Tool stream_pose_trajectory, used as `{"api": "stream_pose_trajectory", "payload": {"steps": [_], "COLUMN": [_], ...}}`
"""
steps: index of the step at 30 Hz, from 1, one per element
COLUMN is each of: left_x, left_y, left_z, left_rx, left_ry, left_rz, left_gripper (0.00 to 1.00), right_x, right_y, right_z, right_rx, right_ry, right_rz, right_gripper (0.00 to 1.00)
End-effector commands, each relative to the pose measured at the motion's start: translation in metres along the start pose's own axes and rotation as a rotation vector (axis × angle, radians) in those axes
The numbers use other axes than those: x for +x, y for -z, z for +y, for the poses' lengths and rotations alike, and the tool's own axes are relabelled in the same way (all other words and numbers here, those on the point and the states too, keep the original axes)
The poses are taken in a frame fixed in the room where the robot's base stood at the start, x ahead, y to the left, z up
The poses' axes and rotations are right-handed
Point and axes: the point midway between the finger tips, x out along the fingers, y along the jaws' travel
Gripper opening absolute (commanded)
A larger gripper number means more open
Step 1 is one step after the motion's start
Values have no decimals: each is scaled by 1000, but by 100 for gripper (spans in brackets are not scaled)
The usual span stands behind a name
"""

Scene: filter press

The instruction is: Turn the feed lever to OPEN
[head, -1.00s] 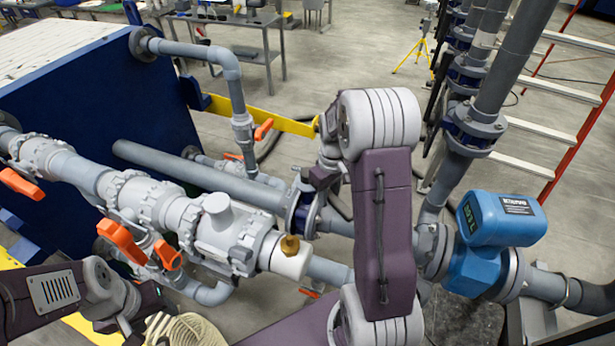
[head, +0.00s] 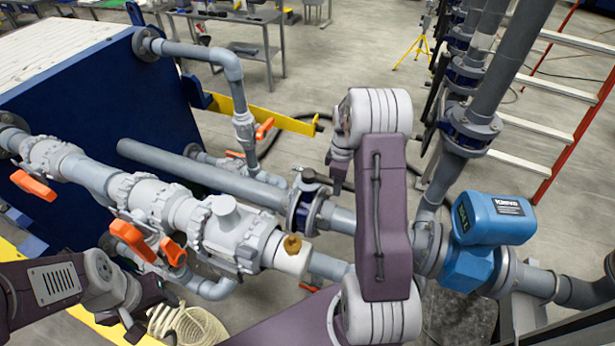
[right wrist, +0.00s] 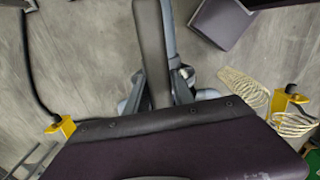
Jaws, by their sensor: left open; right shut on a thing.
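A dark-blue butterfly valve (head: 298,210) sits in the grey pipe left of my raised right arm. A dark lever (head: 325,183) runs from its top to the right and goes behind my arm. In the right wrist view, a dark bar (right wrist: 152,50), seemingly this lever, runs between the fingers of my right gripper (right wrist: 157,88), which is shut on it. In the head view, my own arm hides the right fingertips. My left gripper (head: 150,325) is open and empty at the lower left, below the orange handles. I see no lever markings.
Several orange valve handles (head: 132,238) stick out from the grey pipes. A blue flow meter (head: 490,220) is right of my right arm. A coiled pale hose (head: 187,325) lies on the floor. A ladder (head: 540,128) stands at the right.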

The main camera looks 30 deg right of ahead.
Motion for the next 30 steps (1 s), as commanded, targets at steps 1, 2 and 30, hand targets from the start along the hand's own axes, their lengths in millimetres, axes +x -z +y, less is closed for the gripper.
{"api": "stream_pose_trajectory", "payload": {"steps": [1, 2, 30], "left_x": [0, 0, -63], "left_y": [0, 0, 6], "left_z": [0, 0, 1], "left_rx": [0, 0, 0], "left_ry": [0, 0, 0], "left_rz": [0, 0, 0], "left_gripper": [55, 55, 55], "right_x": [-5, -5, -75], "right_y": [1, 1, 0], "right_z": [7, 8, 2], "right_rx": [-4, -4, 1], "right_ry": [-24, -25, -12], "right_rz": [5, 5, 3], "right_gripper": [0, 0, 62]}}
